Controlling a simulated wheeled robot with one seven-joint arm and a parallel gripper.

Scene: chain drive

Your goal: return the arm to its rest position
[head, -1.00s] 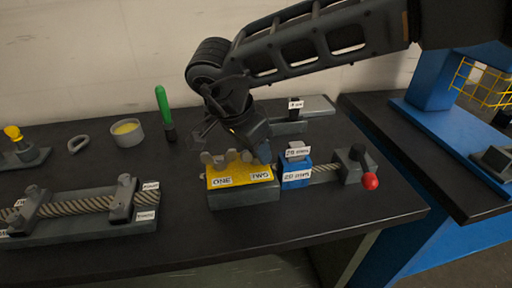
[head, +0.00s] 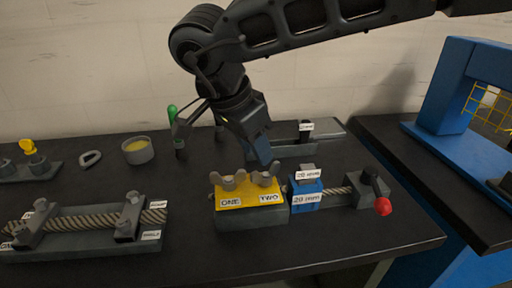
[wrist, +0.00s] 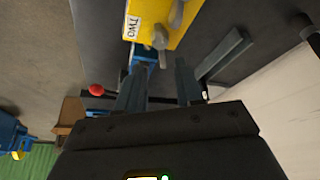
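My gripper (head: 262,158) hangs from my raised arm, just above and behind the yellow-topped block (head: 249,197). In the wrist view my gripper (wrist: 160,78) shows two fingers spread apart with nothing between them. The block bears labels ONE and TWO and two grey wing nuts, one at left (head: 229,182) and one at right (head: 264,179). The fingertips look close to the right wing nut in the head view; the exact gap is hard to tell. The yellow block also shows at the top of the wrist view (wrist: 186,18).
Right of the block are a blue labelled clamp (head: 306,192) and a red-knobbed lever (head: 383,206). A blue frame (head: 445,90) stands right.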

